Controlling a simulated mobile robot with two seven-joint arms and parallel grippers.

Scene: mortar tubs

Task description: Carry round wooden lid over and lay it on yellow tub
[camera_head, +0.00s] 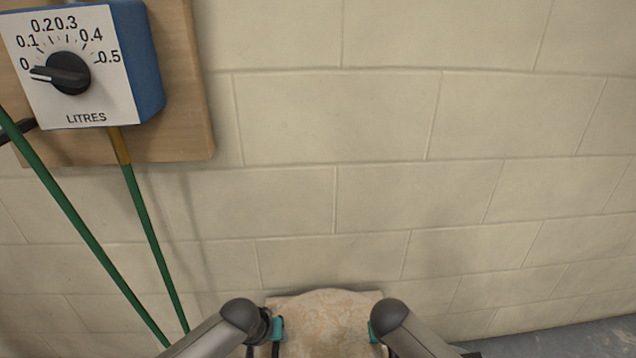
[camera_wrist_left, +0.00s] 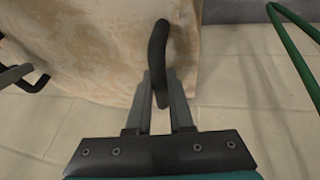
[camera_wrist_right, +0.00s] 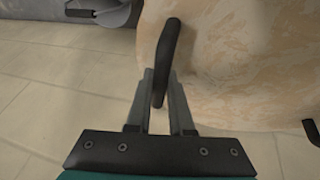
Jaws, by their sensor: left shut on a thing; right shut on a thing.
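A pale tan, blotchy thing (camera_head: 328,325) with a rounded top sits between my two arms at the bottom of the head view. It has black bar handles at its sides; I cannot tell whether it is the round wooden lid. My left gripper (camera_head: 277,328) is shut on one handle (camera_wrist_left: 157,50), beside the tan surface (camera_wrist_left: 95,45) in the left wrist view. My right gripper (camera_head: 374,330) is shut on the other handle (camera_wrist_right: 166,50), beside the tan surface (camera_wrist_right: 235,60) in the right wrist view. No yellow tub shows in any view.
A pale block wall (camera_head: 400,120) fills the head view. A blue dial box (camera_head: 75,70) marked LITRES is on a wooden board (camera_head: 185,130) at upper left, with green hoses (camera_head: 150,235) running down. Grey floor (camera_head: 580,342) shows at lower right.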

